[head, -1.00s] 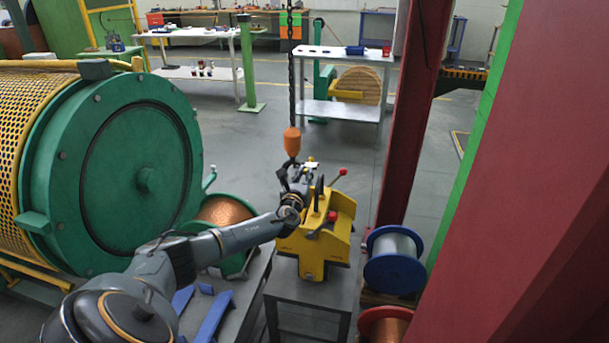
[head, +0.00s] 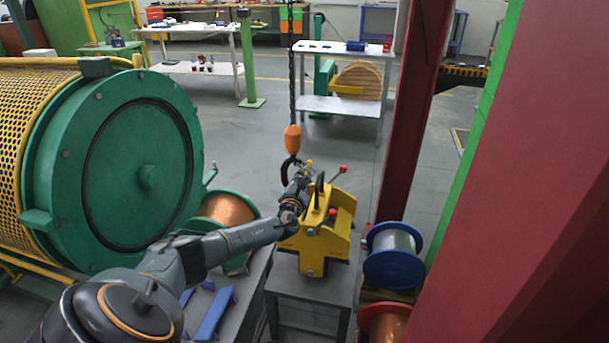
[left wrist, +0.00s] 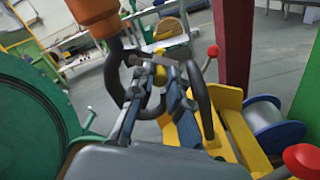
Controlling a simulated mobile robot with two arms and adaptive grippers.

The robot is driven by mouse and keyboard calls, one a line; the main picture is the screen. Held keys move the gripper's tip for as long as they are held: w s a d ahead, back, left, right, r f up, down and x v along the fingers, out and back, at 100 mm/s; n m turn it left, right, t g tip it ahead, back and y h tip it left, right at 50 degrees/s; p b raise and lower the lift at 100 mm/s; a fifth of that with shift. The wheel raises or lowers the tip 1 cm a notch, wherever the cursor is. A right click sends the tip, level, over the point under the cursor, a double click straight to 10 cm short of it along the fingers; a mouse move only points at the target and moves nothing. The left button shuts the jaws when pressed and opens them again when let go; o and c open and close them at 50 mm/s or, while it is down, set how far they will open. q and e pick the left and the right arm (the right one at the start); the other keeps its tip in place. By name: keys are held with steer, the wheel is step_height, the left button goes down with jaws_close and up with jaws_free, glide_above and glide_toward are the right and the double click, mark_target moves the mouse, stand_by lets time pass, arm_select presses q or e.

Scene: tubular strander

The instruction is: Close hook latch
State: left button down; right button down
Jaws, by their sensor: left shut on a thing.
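The orange hook block (head: 292,138) hangs on a chain, with a dark hook (head: 287,168) below it. In the left wrist view the block (left wrist: 95,14) is at the upper left, and the hook (left wrist: 113,72) curves down beside my fingers. My left gripper (head: 304,170) is at the hook's opening. In the left wrist view its fingers (left wrist: 160,74) are shut on a small, partly hidden piece, seemingly the hook latch. The yellow machine (head: 312,246) stands below. Its dark ring handle (head: 319,190) is just right of the gripper; whether the hook passes through it is unclear. My right gripper is not visible.
A red-knobbed lever (head: 342,169) rises behind the yellow machine. The machine stands on a grey table (head: 330,287). A blue spool (head: 392,258) and a red column (head: 412,120) are to the right. A green drum (head: 120,175) is at left. Open floor lies behind.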

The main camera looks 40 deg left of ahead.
arm_select(q)
steer(key=shift+s+a+f+m+p, duration=0.1)
steer(key=shift+a+f+m+p, duration=0.1)
steer(key=shift+m, duration=0.85)
steer(key=shift+s+a+f+m+p, duration=0.15)
steer(key=shift+a+f+m+p, duration=0.1)
steer(key=shift+m, duration=0.85)
steer(key=shift+s+a+f+m+p, duration=0.1)
steer(key=shift+a+f+m+p, duration=0.1)
steer(key=shift+m, duration=0.85)
steer(key=c, duration=1.3)
jaws_free()
steer(key=v, duration=1.2)
